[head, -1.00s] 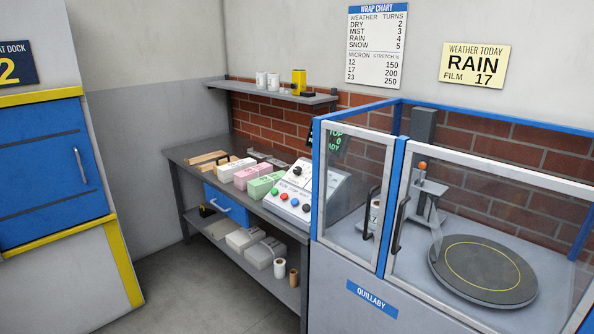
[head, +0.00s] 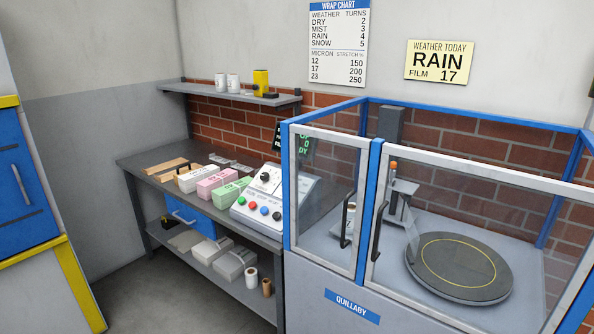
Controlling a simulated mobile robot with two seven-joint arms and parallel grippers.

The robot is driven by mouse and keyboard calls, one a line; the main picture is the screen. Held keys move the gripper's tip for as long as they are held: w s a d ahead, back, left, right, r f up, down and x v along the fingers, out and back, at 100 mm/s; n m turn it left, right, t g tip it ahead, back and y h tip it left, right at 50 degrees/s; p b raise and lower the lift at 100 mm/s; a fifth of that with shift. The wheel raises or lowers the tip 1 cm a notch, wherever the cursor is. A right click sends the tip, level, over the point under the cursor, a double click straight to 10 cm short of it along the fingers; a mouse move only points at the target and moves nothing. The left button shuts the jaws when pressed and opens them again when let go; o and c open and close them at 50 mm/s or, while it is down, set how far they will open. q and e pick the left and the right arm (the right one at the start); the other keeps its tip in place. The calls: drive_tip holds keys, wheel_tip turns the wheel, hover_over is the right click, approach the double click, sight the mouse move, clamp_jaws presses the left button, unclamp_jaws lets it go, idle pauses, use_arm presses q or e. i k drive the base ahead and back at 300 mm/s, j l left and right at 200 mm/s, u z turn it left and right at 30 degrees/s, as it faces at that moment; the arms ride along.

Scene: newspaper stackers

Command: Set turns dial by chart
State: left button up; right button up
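The wrap chart (head: 338,44) on the wall lists turns by weather: dry 2, mist 3, rain 4, snow 5. The weather sign (head: 439,62) reads rain, film 17. A sloped control panel (head: 262,205) stands at the right end of the bench, with coloured buttons and a dark dial (head: 265,177) above them. The dial's setting is too small to read. A dark display (head: 303,143) with green text is partly hidden by the blue frame. Neither of my grippers is in view.
The wrapping machine (head: 352,307) with clear guards and a round turntable (head: 459,267) stands at the right. The bench (head: 145,157) holds several bundles, with a shelf (head: 190,89) above. A blue cabinet (head: 18,190) is at the left. Floor between cabinet and bench is clear.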

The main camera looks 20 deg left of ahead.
sight(265, 176)
drive_tip(key=i+j+z, duration=0.15)
drive_tip(key=j, duration=0.25)
drive_tip(key=i+j+z, duration=0.15)
drive_tip(key=j, duration=0.3)
drive_tip(key=i+j+z, duration=0.2)
drive_tip(key=j, duration=0.25)
drive_tip(key=j+z, duration=0.15)
drive_tip(key=j, duration=0.3)
drive_tip(key=i+j, duration=0.1)
drive_tip(key=j, duration=0.5)
drive_tip(key=j+z, duration=0.1)
drive_tip(key=j, duration=0.5)
drive_tip(key=i+j, duration=0.1)
drive_tip(key=j, duration=0.55)
